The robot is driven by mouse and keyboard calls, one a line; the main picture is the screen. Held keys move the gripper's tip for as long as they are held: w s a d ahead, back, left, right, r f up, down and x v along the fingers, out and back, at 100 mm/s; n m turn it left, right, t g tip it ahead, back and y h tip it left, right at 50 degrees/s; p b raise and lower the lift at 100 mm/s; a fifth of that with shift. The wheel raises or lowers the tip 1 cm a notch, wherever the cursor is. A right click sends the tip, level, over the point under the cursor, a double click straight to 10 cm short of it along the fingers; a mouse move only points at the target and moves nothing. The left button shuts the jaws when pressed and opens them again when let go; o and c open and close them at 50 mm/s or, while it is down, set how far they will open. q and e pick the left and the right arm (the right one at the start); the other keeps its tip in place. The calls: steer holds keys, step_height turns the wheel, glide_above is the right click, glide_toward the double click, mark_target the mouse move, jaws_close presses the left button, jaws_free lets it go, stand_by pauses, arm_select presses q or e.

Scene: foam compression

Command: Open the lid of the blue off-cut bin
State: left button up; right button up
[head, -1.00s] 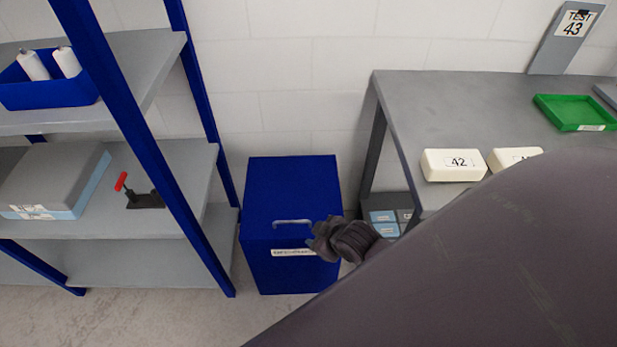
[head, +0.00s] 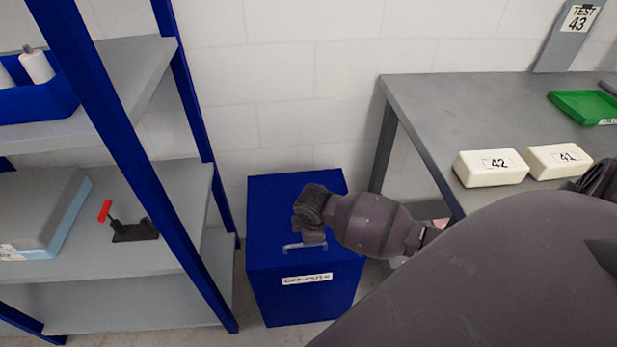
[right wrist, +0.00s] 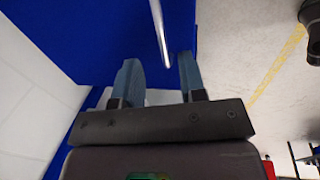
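The blue off-cut bin (head: 305,295) stands on the floor between the shelf rack and the table, with its lid (head: 275,205) shut. A silver bar handle (head: 303,246) lies across the front of the lid, and a white label (head: 307,279) is on the bin's front face. My right gripper (head: 312,234) is over the lid, just behind the handle in the head view. In the right wrist view, my right gripper (right wrist: 158,64) is open and empty. The handle (right wrist: 160,30) lines up with the gap between its fingers; I cannot tell whether they touch. My left gripper is not in view.
A blue-framed shelf rack (head: 138,140) stands left of the bin, holding a red-handled clamp (head: 132,225). A grey table (head: 440,105) at the right bears foam blocks 42 (head: 490,175) and 41 (head: 558,158) and a green tray (head: 585,107). The wall is close behind the bin.

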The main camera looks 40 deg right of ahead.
steer(key=f, duration=0.2)
steer(key=f+b, duration=0.1)
steer(key=f, duration=0.1)
steer(key=w+f+b, duration=0.1)
steer(key=f, duration=0.2)
steer(key=shift+w+d, duration=0.1)
steer(key=shift+d, duration=0.25)
jaws_close()
